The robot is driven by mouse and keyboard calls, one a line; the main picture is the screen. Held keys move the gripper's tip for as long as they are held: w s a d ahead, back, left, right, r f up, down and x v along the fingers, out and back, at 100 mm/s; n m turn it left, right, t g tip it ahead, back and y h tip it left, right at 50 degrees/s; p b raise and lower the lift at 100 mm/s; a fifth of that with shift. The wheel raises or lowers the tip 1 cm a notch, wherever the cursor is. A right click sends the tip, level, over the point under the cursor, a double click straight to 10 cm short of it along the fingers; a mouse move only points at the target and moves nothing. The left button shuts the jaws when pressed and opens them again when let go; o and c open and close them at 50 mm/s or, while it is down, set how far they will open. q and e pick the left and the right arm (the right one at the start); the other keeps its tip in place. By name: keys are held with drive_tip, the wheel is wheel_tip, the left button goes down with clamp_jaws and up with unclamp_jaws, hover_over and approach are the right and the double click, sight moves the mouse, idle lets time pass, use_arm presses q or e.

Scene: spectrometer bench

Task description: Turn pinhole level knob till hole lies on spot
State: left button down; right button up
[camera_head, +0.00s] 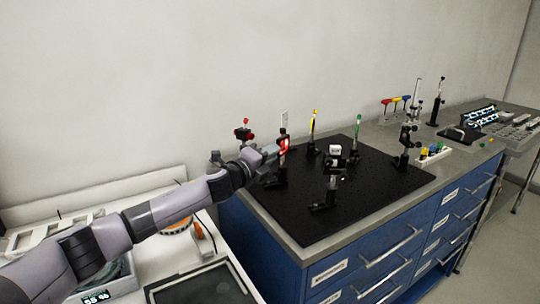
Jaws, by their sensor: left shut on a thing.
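My left gripper (271,152) reaches in from the left over the black optical board and is shut at a small dark mount (283,133) near the board's left back edge. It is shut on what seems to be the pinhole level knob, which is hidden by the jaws. A bright red glow (284,146) shows on the mount right at the fingertips. The pinhole and the spot are too small to tell apart. My right gripper is not in view.
The black board (370,200) lies on a bench with blue drawers (385,262). Other posts stand close by: a red-topped mount (243,134), a yellow-topped post (313,128), a green-topped post (358,128) and a white-faced cube (335,150). The board's front right is bare.

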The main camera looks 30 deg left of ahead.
use_arm(q)
drive_tip(key=shift+f+m, duration=0.15)
drive_tip(key=shift+m, duration=2.05)
drive_tip(key=c, duration=1.1)
unclamp_jaws()
drive_tip(key=shift+s, duration=0.1)
drive_tip(key=shift+o, duration=0.2)
drive_tip(key=shift+s, duration=0.1)
drive_tip(key=s+a, duration=0.1)
drive_tip(key=s, duration=0.6)
drive_tip(key=shift+b, duration=0.45)
